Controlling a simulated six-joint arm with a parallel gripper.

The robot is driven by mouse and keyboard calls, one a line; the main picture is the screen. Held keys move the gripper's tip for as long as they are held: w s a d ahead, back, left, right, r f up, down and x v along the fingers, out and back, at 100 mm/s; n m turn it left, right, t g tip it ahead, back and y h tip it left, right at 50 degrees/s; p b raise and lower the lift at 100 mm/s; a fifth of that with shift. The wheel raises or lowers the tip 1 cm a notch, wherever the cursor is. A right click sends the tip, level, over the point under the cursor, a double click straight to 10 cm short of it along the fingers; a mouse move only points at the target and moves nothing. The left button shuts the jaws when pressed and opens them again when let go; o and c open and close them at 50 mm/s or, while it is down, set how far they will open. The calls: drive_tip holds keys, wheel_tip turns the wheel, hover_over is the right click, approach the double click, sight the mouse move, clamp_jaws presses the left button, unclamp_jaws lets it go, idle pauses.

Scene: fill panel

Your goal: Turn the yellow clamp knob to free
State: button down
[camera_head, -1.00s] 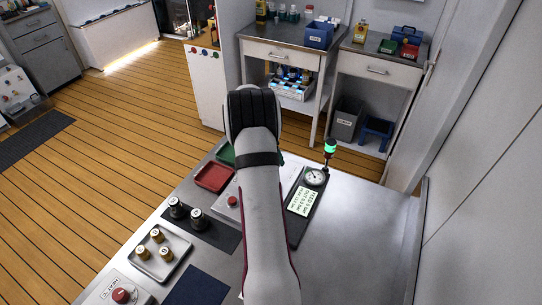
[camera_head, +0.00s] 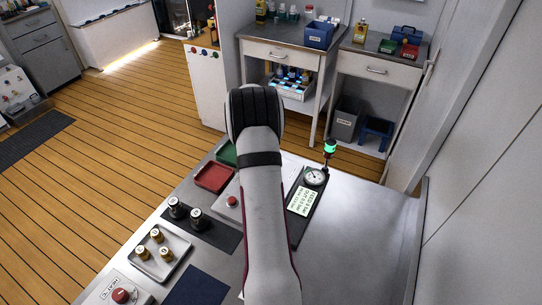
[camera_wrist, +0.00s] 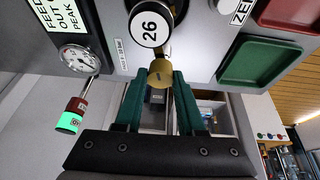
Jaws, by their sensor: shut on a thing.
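The yellow clamp knob (camera_wrist: 160,73) shows in the wrist view, between the tips of my two green fingers. My gripper (camera_wrist: 161,84) is shut on this knob. A round white disc marked 26 (camera_wrist: 149,27), with a dark rim, sits right beside the knob on the panel. Part of the lettering near the knob is covered by the knob and fingers. In the head view my arm hides the knob, the disc and my gripper.
A round dial gauge (camera_head: 315,177) and a lit green text display (camera_head: 299,201) are on a dark plate right of my arm. A post with a green lamp (camera_head: 330,148) stands behind them. Red (camera_head: 214,177) and green (camera_head: 227,153) trays lie left. The bench's right side is clear.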

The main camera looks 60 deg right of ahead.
drive_tip(key=n+t, duration=0.1)
drive_tip(key=n, duration=0.2)
drive_tip(key=n+t, duration=0.1)
drive_tip(key=n, duration=0.1)
drive_tip(key=shift+s+n, duration=0.2)
drive_tip(key=shift+n, duration=0.2)
drive_tip(key=n+t+y, duration=0.1)
drive_tip(key=n, duration=0.2)
drive_tip(key=n+t, duration=0.1)
drive_tip(key=n, duration=0.2)
drive_tip(key=shift+s+y, duration=0.1)
drive_tip(key=shift+y, duration=0.3)
drive_tip(key=c, duration=0.5)
unclamp_jaws()
drive_tip(key=shift+d, duration=0.1)
drive_tip(key=v, duration=1.5)
drive_tip(key=shift+s+r, duration=0.3)
drive_tip(key=shift+r, duration=0.05)
